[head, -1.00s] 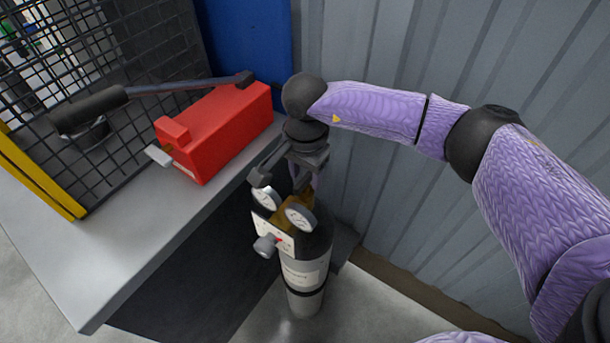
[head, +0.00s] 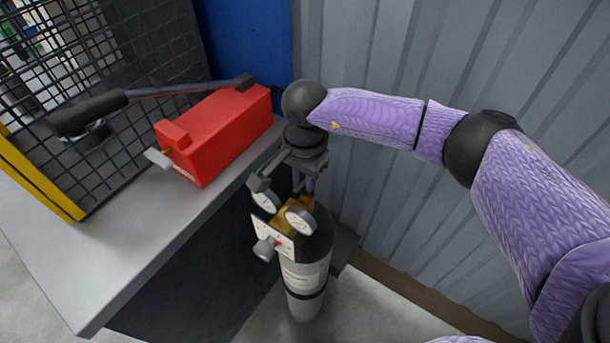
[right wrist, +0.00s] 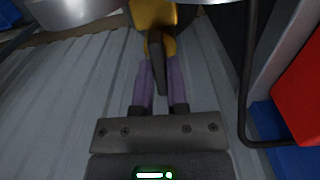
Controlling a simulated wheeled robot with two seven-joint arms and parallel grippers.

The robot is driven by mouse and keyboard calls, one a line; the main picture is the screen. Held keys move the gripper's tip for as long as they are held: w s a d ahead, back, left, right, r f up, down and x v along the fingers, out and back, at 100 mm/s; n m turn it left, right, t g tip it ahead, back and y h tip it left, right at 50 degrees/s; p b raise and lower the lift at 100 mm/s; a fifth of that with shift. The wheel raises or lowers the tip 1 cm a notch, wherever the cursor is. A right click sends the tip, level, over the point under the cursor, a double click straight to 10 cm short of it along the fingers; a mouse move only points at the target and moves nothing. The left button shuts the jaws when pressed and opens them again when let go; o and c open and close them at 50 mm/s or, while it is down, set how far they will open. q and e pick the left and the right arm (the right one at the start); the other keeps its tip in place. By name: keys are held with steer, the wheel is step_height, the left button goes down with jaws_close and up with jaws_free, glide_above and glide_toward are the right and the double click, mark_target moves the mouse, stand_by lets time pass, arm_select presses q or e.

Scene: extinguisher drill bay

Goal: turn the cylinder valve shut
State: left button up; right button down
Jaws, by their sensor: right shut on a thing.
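The grey cylinder (head: 303,300) with a black shoulder stands upright on the floor beside the table. Its brass valve body (head: 290,213) sits on top, with two round white gauges around it. In the right wrist view the yellow-brass valve body (right wrist: 154,14) shows at the top, with a dark narrow handle (right wrist: 158,66) running from it between my fingers. My right gripper (right wrist: 161,62) reaches down from above and is shut on this handle, one purple finger on each side. In the head view the gripper (head: 303,188) largely hides the handle. My left gripper is out of view.
A grey table (head: 140,255) with a red box (head: 215,135) stands close left of the cylinder. The corrugated wall (head: 400,50) is close behind my right arm.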

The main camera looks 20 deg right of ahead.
steer(key=m, duration=0.4)
steer(key=shift+r, duration=0.1)
steer(key=m+p, duration=0.1)
steer(key=m, duration=0.3)
steer(key=shift+m, duration=0.4)
steer(key=m+p, duration=0.1)
steer(key=m, duration=0.3)
steer(key=shift+m+p, duration=0.3)
steer(key=shift+p, duration=0.1)
steer(key=m+p, duration=0.1)
steer(key=m, duration=0.3)
steer(key=shift+m, duration=0.3)
steer(key=c, duration=0.6)
jaws_free()
steer(key=shift+c, duration=0.2)
